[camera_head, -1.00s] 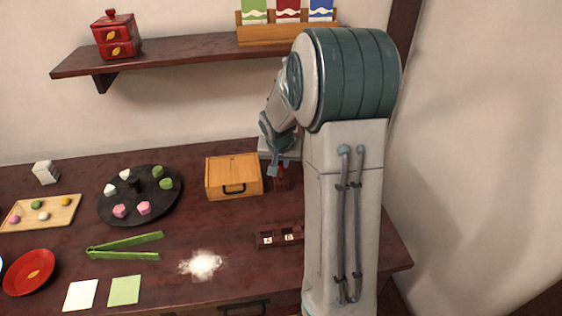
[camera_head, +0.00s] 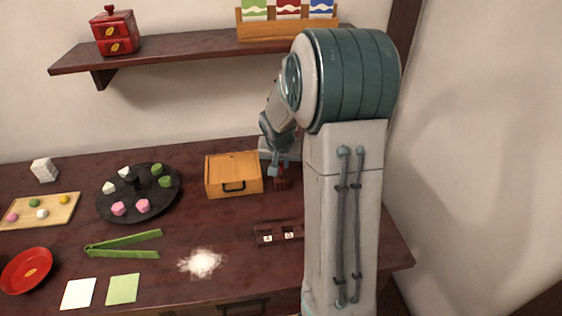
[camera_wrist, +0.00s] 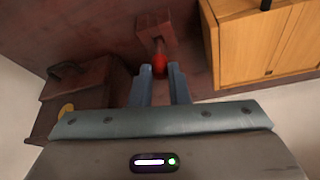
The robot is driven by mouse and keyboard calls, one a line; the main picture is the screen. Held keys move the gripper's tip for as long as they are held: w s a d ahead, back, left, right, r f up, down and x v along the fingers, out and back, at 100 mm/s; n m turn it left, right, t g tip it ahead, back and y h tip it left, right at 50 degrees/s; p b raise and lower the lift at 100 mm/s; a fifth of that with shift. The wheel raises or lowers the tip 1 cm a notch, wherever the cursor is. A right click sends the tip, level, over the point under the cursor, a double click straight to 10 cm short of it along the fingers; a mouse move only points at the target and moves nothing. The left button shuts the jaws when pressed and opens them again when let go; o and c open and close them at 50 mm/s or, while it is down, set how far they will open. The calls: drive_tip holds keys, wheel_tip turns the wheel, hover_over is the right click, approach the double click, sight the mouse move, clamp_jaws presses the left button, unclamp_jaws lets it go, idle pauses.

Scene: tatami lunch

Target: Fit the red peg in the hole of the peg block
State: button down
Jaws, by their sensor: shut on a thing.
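The red peg (camera_wrist: 160,64) stands between the fingertips of my gripper (camera_wrist: 160,88) in the wrist view, and the jaws are shut on it. The dark red peg block (camera_wrist: 153,24) is just beyond the fingers, and the peg's far end points at it. I cannot tell whether the peg's end is in the hole or only over it. In the head view my gripper (camera_head: 275,172) is low over the table, right of the wooden box. The peg block (camera_head: 282,184) shows small beneath it, and the peg is hard to make out there.
The wooden box (camera_head: 232,175) with a dark handle stands close beside the gripper. A dark red box (camera_wrist: 85,95) with a handle is at the left in the wrist view. A dark holder marked with letters (camera_head: 265,238) lies nearer the front. A black round tray (camera_head: 137,207) is farther left.

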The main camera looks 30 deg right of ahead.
sight(281, 170)
drive_tip(key=shift+f+b, duration=1.6)
drive_tip(key=shift+f, duration=0.15)
drive_tip(key=c, duration=1.3)
unclamp_jaws()
drive_tip(key=shift+r, duration=0.1)
drive_tip(key=shift+r, duration=0.1)
drive_tip(key=p+v, duration=0.2)
drive_tip(key=v, duration=1.1)
drive_tip(key=shift+r, duration=0.35)
drive_tip(key=shift+s+a, duration=0.1)
drive_tip(key=shift+a, duration=0.05)
drive_tip(key=s+a+r+n+p, duration=0.2)
drive_tip(key=s+a+r+p, duration=0.1)
drive_tip(key=s, duration=0.3)
drive_tip(key=s+a+r+n+y+p, duration=0.1)
drive_tip(key=s+a+r+n+p, duration=0.1)
drive_tip(key=s+a, duration=0.3)
drive_tip(key=s+a+r+n+g+y+p, duration=0.1)
drive_tip(key=s+a+r+p, duration=0.3)
drive_tip(key=s, duration=0.4)
drive_tip(key=shift+s+a+n+p, duration=0.2)
drive_tip(key=shift+s+n+p, duration=0.2)
drive_tip(key=shift+n, duration=0.1)
